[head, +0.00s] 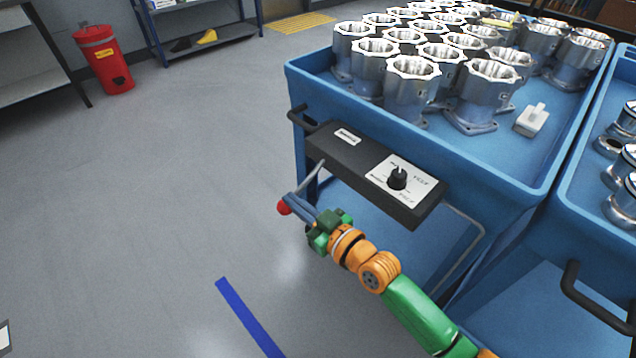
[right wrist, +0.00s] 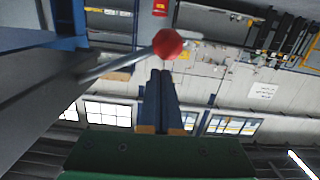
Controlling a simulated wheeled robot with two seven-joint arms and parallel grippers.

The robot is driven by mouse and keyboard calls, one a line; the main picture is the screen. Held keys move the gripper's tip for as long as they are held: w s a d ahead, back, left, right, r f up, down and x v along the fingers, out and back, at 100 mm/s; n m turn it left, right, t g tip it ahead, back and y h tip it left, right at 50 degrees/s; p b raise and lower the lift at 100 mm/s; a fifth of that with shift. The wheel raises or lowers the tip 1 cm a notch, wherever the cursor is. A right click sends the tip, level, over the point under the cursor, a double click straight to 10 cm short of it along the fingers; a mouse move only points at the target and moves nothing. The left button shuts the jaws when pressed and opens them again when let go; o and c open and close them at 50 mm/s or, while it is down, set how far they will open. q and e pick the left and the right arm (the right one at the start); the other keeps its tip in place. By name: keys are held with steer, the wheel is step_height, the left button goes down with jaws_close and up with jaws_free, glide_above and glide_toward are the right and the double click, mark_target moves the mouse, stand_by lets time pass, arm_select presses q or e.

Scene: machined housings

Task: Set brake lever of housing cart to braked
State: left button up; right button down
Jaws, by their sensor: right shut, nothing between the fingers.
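The housing cart (head: 470,160) is a blue cart with several silver machined housings (head: 412,85) on its top. A black control box (head: 345,150) with a knob (head: 397,178) on a white label is fixed to its near end. The brake lever (head: 312,178) is a grey rod coming from under the box, with a red ball knob (head: 283,208) at its end. The lever and red ball (right wrist: 169,44) also show in the right wrist view. My right gripper (head: 293,203) is shut and empty, its fingertips close to the red ball; I cannot tell whether they touch. My left gripper is not in view.
A second blue cart (head: 575,215) with metal parts stands close on the right. A black handle (head: 298,117) sticks out at the first cart's left corner. A red bin (head: 104,60) and a shelf (head: 215,35) stand at the back.

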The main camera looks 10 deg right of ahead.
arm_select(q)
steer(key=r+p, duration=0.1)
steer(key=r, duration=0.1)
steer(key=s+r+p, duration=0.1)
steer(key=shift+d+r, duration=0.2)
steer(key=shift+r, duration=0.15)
arm_select(e)
steer(key=s+d+r, duration=0.3)
steer(key=s+d, duration=0.3)
steer(key=s, duration=0.2)
steer(key=shift+s+r, duration=0.35)
